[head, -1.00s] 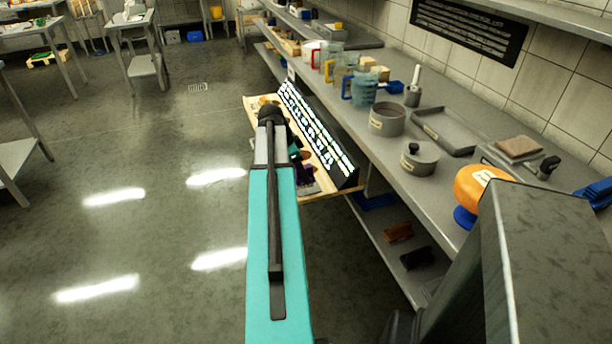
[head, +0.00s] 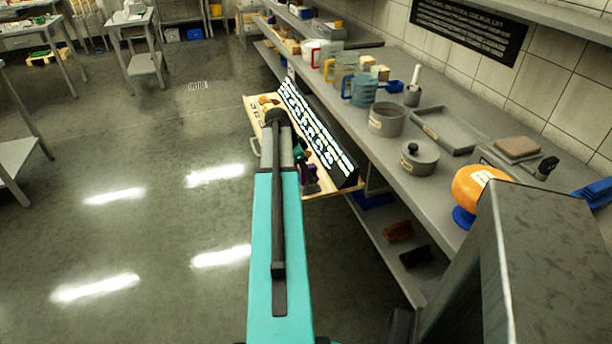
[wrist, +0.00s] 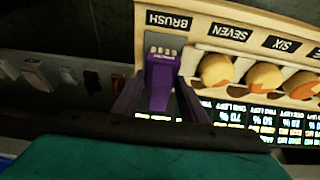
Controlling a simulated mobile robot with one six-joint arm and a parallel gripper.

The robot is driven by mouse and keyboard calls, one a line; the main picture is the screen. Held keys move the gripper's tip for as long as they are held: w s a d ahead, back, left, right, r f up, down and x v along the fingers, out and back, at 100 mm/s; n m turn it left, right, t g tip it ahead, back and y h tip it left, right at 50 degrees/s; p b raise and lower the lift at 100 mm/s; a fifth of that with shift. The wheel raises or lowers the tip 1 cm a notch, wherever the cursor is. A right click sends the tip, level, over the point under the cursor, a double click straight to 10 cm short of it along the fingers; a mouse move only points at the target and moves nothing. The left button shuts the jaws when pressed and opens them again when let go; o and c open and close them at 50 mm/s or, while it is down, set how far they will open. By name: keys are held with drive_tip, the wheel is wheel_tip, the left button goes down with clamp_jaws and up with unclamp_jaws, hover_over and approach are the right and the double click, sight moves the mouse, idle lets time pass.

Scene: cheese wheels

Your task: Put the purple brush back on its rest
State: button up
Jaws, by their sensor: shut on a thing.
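The purple brush (wrist: 160,78) shows in the wrist view between the two fingers of my gripper (wrist: 157,100), which is shut on it. Its pale bristle end lies just beside the BRUSH label (wrist: 170,20) on the wooden board (wrist: 205,12). I cannot tell whether the brush touches the board or hangs just off it. In the head view a bit of purple (head: 308,173) shows past my arm at the near end of the board (head: 254,112); the fingers are mostly hidden there.
Round orange-yellow pieces (wrist: 215,69) sit in slots marked SEVEN and SIX beside the brush. A dark panel with lit text (head: 318,135) stands along the board. The counter (head: 350,128) to the right holds a lidded pot (head: 419,160) and jugs.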

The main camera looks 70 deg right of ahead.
drive_tip(key=shift+f, duration=0.7)
drive_tip(key=shift+f, duration=0.1)
drive_tip(key=o, duration=0.9)
drive_tip(key=shift+b+v, duration=0.7)
drive_tip(key=shift+v, duration=5.4)
